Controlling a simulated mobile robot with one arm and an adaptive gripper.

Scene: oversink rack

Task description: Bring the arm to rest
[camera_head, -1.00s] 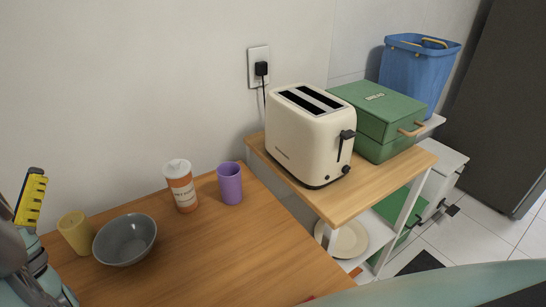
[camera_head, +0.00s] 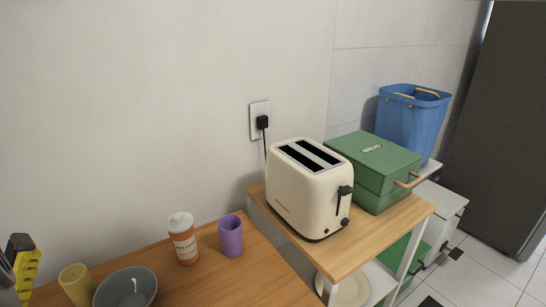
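A yellow and black notched piece at the far left edge looks like part of my gripper (camera_head: 22,268). It is cut off by the picture edge, with grey parts beside it. It shows left of the yellow cup (camera_head: 76,284) and the grey bowl (camera_head: 126,288). Whether the fingers are open or shut, or hold anything, cannot be made out. The rest of my arm is out of view.
On the wooden counter (camera_head: 205,282) stand an orange-white bottle (camera_head: 183,240) and a purple cup (camera_head: 231,236). A plate (camera_head: 350,290) lies below.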

